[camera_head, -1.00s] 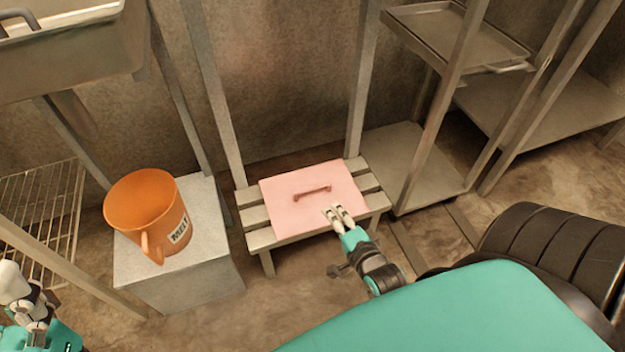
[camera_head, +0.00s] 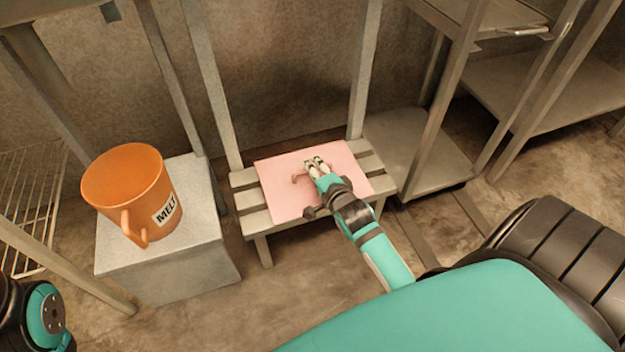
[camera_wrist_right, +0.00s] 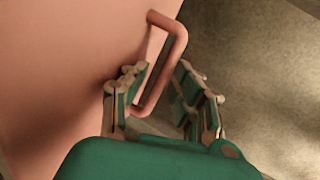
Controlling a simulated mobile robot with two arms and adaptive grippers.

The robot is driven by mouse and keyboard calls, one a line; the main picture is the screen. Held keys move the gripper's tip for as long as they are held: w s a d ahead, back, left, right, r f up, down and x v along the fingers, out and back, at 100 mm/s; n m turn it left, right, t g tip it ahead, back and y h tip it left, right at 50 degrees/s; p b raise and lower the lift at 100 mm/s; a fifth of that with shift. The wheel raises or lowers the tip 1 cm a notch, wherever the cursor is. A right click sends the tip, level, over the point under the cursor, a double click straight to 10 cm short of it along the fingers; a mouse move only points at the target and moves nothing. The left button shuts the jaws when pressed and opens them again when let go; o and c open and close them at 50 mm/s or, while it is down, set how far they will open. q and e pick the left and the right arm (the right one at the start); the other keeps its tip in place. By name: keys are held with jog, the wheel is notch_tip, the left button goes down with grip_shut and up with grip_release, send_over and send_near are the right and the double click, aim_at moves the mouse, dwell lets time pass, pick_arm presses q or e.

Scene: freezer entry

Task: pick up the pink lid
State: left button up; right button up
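The pink lid (camera_head: 285,188) is a flat square panel lying on a low slatted bench (camera_head: 252,222). Its raised bar handle (camera_wrist_right: 172,62) shows clearly in the right wrist view. My right gripper (camera_head: 317,163) is over the middle of the lid, at the handle. In the right wrist view, the right gripper (camera_wrist_right: 160,92) has its fingers apart, one on each side of the handle's near part. Whether they touch the handle is unclear. Of my left arm, only a part shows at the lower left of the head view; its gripper is out of the picture.
An orange bucket (camera_head: 125,185) marked MELT stands on a grey block (camera_head: 165,268) left of the bench. Metal uprights rise behind the bench. A low shelf (camera_head: 420,160) stands to the right, and a wire rack (camera_head: 30,200) is at the far left.

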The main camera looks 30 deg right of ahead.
jog(key=shift+w+f, duration=0.15)
jog(key=shift+w, duration=0.3)
jog(key=shift+s, duration=0.1)
grip_shut()
